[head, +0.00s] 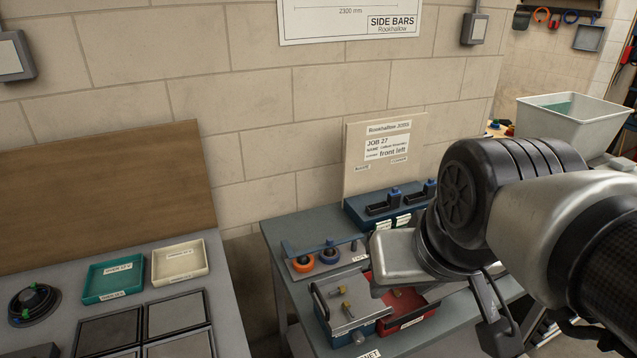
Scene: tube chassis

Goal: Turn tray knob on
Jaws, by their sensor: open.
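A grey-topped tray box (345,300) with a blue front stands on the bench, with small brass-coloured pieces (347,306) on its top. A small grey knob (358,337) shows at its front, above a label that is partly cut off and ends in "GNET". I cannot tell from this view which way the knob is turned. My gripper (497,325) is a dark shape at the lower right, below my arm, open and apart from the tray. Its fingertips are not clear. My wrist covers part of the bench behind the tray.
A red tray (402,314) sits right beside the grey-topped box. A left table holds a teal tray (113,280) and a cream tray (180,263).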

